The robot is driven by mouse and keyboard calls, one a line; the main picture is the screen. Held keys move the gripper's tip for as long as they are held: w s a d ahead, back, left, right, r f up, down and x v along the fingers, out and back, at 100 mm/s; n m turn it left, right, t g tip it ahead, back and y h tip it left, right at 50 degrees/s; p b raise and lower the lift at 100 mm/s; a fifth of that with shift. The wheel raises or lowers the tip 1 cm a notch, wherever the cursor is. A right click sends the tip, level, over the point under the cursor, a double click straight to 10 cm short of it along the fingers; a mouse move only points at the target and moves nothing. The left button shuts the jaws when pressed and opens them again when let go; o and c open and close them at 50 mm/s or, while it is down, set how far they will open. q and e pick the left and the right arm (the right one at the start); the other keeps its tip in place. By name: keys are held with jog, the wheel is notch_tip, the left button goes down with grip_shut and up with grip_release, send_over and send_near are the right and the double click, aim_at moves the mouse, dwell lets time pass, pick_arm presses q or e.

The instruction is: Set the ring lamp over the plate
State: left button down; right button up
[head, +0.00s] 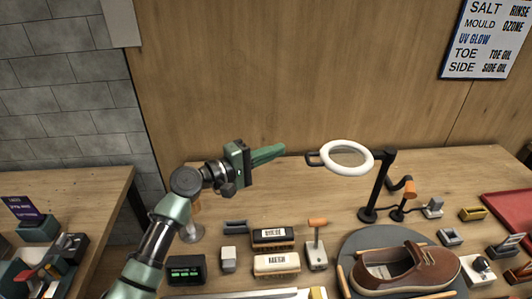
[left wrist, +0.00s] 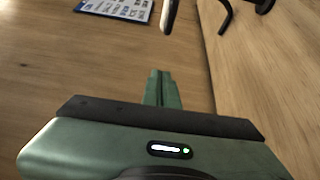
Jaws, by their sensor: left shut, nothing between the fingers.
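The ring lamp has a white ring head (head: 346,157) with a dark handle loop (head: 313,158) on its left side and a black stand (head: 378,188). The head hangs above the table, left of and behind the sneaker. The round grey plate (head: 352,243) lies on the table, with a brown sneaker (head: 408,268) on it. My left gripper (head: 282,149) is shut and empty, left of the handle loop with a gap between them. In the left wrist view its fingers (left wrist: 162,88) are together. Part of the white ring (left wrist: 169,15) shows at the top there. My right gripper is not in view.
Brushes (head: 276,264), an orange-handled tool (head: 317,245) and a small display box (head: 186,270) stand left of the plate. A red tray (head: 508,210) and several small holders are at the right. A wood wall (head: 290,70) rises behind the table.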

pick_arm(q)
jog(key=d+p, duration=0.1)
jog(key=d, duration=0.1)
jog(key=s+d+p, duration=0.1)
jog(key=d+p, duration=0.1)
jog(key=d, duration=0.1)
jog(key=shift+s+d+p, duration=0.1)
jog(key=shift+s+p, duration=0.1)
jog(key=shift+p, duration=0.1)
jog(key=shift+s, duration=0.1)
